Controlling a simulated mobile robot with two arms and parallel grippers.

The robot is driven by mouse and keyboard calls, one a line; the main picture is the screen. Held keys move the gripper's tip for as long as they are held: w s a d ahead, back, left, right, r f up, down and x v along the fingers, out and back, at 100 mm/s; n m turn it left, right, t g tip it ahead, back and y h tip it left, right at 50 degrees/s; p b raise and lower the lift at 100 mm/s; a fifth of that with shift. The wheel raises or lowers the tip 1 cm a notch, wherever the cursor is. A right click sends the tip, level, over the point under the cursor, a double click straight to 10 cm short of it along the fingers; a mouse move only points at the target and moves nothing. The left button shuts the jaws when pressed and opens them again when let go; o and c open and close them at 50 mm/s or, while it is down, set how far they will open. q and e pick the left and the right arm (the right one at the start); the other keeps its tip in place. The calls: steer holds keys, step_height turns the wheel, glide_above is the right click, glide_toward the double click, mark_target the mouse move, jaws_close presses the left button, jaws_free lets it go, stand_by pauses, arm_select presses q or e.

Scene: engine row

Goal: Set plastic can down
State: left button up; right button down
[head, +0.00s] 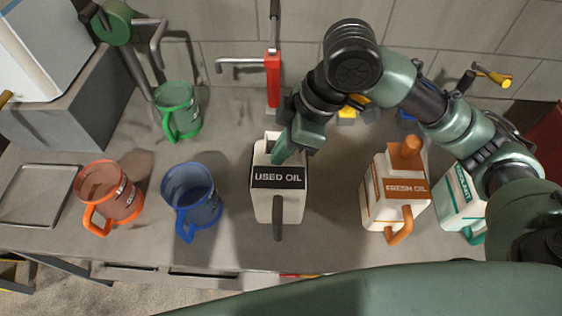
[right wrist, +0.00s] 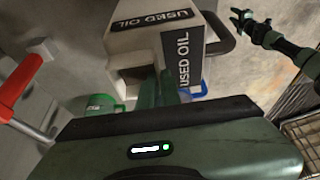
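The plastic can (head: 264,205) is white with a black "USED OIL" label, an open top and a dark handle toward the front. It is upright at the middle of the bench; I cannot tell whether its base touches. My right gripper (head: 281,152) points down at its top opening. In the right wrist view the right gripper's fingers (right wrist: 167,88) are close together at the rim of the can (right wrist: 135,42), apparently with the wall between them. My left gripper (right wrist: 241,20) shows only in the right wrist view, apart from the can, its fingers spread.
On the grey bench (head: 335,245), an orange jug (head: 108,190), blue jug (head: 191,200) and green jug (head: 177,108) stand left. A "FRESH OIL" can (head: 385,190) and a green-trimmed can (head: 457,200) stand right. A red post (head: 272,80) rises behind. A tray (head: 38,195) lies far left.

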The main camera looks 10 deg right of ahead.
steer(key=shift+f, duration=2.45)
steer(key=c, duration=1.6)
jaws_free()
steer(key=shift+f, duration=0.15)
